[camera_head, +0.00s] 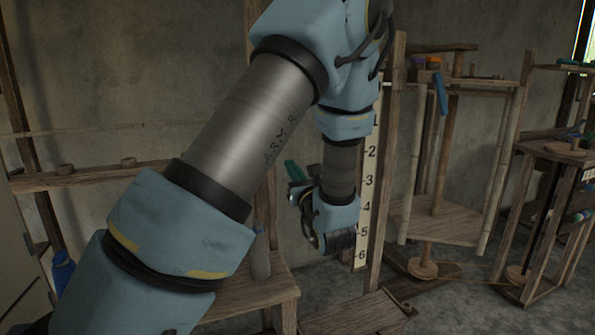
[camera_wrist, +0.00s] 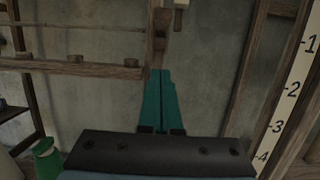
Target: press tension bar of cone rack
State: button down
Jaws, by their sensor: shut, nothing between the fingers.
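A wooden rack with a pegged beam (camera_head: 90,174) stands against the wall at left; the beam also shows in the wrist view (camera_wrist: 75,69). A thin horizontal bar (camera_wrist: 60,27) runs above the beam toward an upright post, and it shows faintly in the head view (camera_head: 90,130). I cannot tell for sure which part is the tension bar. My gripper (camera_wrist: 161,73) has teal fingers that are shut and empty. In the wrist view its tips overlap the post, right of the beam's end; contact cannot be told. In the head view my gripper (camera_head: 290,168) is partly hidden by my arm.
A numbered white scale (camera_head: 363,185) stands on a post right of my gripper. A wooden frame with a spindle (camera_head: 437,215) is further right. A low bench (camera_head: 250,294) is below. A green bottle-like object (camera_wrist: 46,160) shows at lower left.

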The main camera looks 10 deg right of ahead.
jog(key=w+r+p, duration=0.2)
jog(key=w+r, duration=0.2)
jog(key=r, duration=0.1)
jog(key=shift+a, duration=0.25)
jog(key=shift+r+p, duration=0.1)
jog(key=shift+p, duration=0.2)
